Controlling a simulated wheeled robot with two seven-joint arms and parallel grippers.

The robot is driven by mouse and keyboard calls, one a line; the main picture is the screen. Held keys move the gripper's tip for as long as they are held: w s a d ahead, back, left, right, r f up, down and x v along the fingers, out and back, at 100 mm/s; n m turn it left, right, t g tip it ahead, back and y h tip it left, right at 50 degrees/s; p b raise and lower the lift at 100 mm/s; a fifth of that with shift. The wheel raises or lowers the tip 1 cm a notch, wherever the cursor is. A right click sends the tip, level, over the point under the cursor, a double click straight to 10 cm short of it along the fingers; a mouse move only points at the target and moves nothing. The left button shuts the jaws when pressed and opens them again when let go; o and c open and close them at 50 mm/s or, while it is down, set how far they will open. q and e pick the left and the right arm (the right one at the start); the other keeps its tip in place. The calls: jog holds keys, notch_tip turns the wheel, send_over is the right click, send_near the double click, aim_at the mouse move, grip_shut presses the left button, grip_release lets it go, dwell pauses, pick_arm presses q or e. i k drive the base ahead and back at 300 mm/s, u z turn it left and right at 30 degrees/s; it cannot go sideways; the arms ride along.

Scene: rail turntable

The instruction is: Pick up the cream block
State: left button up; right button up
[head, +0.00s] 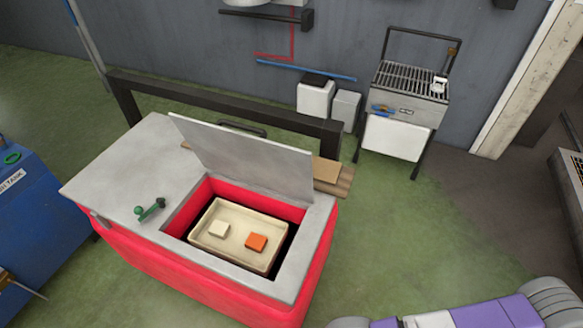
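The cream block (219,230) lies in the left part of a shallow cream tray (236,263). An orange block (256,242) lies in the same tray, to the right of the cream block and apart from it. The tray sits down inside the square opening of a red cabinet (190,283) with a grey top. Nothing covers the cream block from above. Neither of my grippers shows in the head view.
A grey lid (250,158) stands raised at the back of the opening. A green-handled fitting (150,209) is on the cabinet top, left of the opening. A dark rail (220,105) runs behind. A blue tank (45,220) stands at left.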

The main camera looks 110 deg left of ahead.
aim_at(217, 228)
jog(key=i, duration=1.25)
jog(key=u, duration=3)
jog(key=i, duration=2)
jog(key=u, duration=2.85)
